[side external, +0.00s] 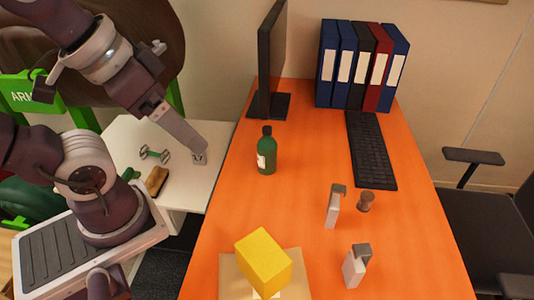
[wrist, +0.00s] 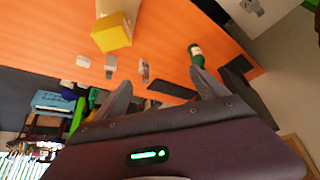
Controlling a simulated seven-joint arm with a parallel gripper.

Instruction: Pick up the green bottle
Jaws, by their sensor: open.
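The green bottle (side external: 267,155) stands upright on the orange desk, near its left edge, with a pale label low on its side. It also shows in the wrist view (wrist: 195,54), just beyond the tip of the right-hand finger in the picture. My gripper (side external: 200,155) is left of the bottle in the side view, over the white side table and apart from the bottle. In the wrist view its two fingers (wrist: 165,88) are spread wide, with nothing between them.
A monitor (side external: 268,60) stands behind the bottle, with binders (side external: 362,65) and a keyboard (side external: 371,150) to the right. Two grey-topped pale objects (side external: 335,206) (side external: 355,266) and a brown piece (side external: 366,201) stand front right. A yellow block (side external: 263,262) is in front. Bare desk surrounds the bottle.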

